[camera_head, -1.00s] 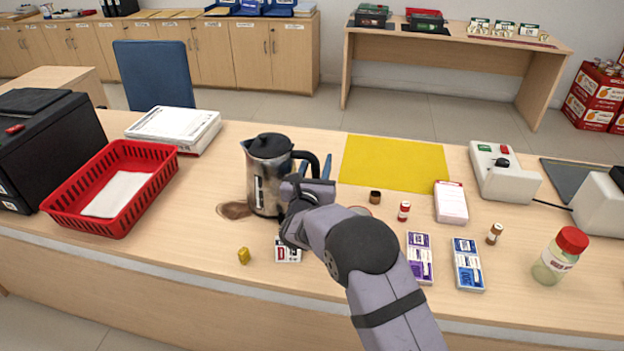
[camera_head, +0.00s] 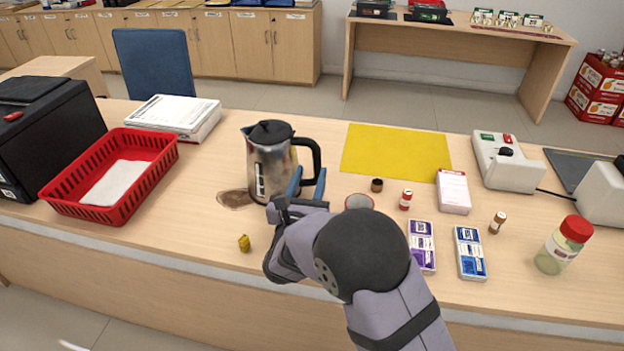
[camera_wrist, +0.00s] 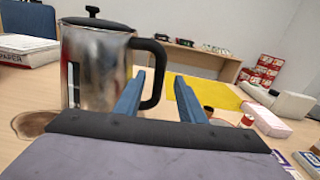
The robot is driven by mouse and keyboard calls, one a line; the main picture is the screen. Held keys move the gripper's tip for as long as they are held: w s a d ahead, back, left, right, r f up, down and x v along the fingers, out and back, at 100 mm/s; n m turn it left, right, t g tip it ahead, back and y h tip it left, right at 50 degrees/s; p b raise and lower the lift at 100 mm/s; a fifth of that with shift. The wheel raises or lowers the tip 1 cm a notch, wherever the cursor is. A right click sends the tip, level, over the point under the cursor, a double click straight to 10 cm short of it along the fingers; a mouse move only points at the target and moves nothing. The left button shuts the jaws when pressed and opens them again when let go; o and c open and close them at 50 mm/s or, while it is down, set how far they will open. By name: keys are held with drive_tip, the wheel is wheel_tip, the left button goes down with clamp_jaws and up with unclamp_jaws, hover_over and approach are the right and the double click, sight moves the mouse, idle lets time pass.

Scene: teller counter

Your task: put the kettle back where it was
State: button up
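The kettle (camera_head: 266,168), steel with a black lid and black handle, stands upright on the counter. In the wrist view the kettle (camera_wrist: 92,65) is at the left, its handle turned toward the right. My gripper (camera_head: 308,180) is at the handle's side of the kettle, its two blue fingers apart. In the wrist view the handle shows beyond and between the fingers of my gripper (camera_wrist: 160,90); I cannot tell whether they touch it. A brown stain (camera_head: 233,200) lies on the counter by the kettle's left base. A yellow mat (camera_head: 395,152) lies flat to the right, bare.
A red basket (camera_head: 165,160) and white paper stack (camera_head: 175,115) stand left. A dark small jar (camera_head: 377,185), red-capped vial (camera_head: 406,199), white box (camera_head: 453,192) and boxes (camera_head: 422,245) lie right.

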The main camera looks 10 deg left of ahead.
drive_tip(key=shift+d, duration=0.1)
